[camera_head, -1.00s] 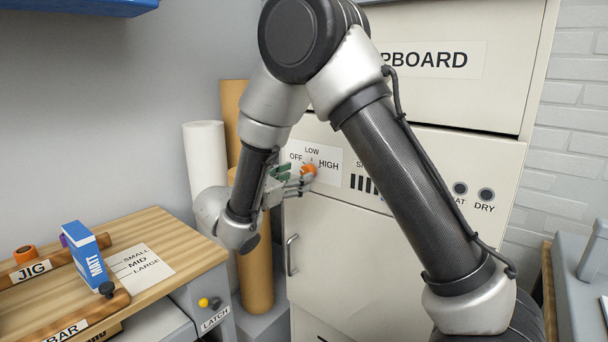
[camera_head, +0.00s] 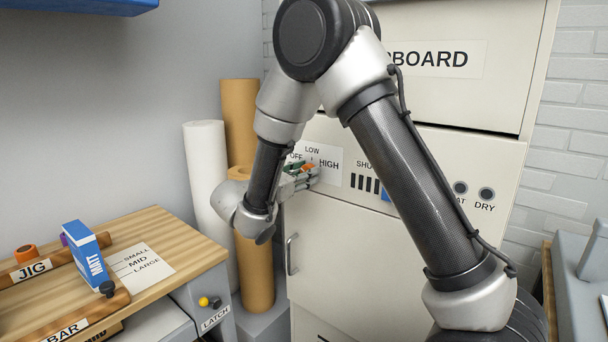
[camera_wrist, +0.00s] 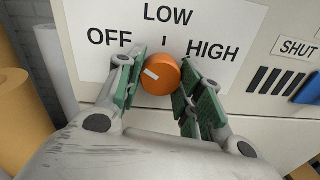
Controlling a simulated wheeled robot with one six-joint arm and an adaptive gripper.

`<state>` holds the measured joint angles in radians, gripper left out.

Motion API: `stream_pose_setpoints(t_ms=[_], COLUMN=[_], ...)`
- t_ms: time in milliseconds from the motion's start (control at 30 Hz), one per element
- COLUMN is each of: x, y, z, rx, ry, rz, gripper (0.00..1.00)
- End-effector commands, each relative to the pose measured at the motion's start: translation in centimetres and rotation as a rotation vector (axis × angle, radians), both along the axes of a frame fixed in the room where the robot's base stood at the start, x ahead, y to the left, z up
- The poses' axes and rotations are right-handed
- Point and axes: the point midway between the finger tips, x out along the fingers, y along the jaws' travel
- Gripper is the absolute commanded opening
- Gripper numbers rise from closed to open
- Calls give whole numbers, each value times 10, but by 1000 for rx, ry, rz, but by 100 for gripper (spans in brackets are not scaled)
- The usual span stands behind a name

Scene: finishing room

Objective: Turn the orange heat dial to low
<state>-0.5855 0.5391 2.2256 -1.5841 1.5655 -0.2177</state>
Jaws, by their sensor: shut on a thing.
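My gripper (camera_wrist: 156,80) is shut on the dial, with a green-padded finger on each side. In the head view my gripper (camera_head: 301,172) covers much of the dial (camera_head: 309,168).
Right of the dial are dark slots (camera_wrist: 264,80) and a blue slider (camera_wrist: 308,90). A cupboard door handle (camera_head: 292,254) is below. Brown and white rolls (camera_head: 205,170) stand close on the left. A wooden bench (camera_head: 170,240) holds a blue box (camera_head: 86,258).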

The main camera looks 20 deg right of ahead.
Motion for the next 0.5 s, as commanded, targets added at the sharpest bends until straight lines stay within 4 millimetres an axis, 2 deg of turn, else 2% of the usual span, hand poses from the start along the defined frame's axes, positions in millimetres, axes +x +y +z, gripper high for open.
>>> stream_pose_setpoints(t_ms=[267,500], x=[0,0], y=[0,0], z=[0,0], rx=[38,136], ry=[-53,-187], rz=[0,0], gripper=[13,13])
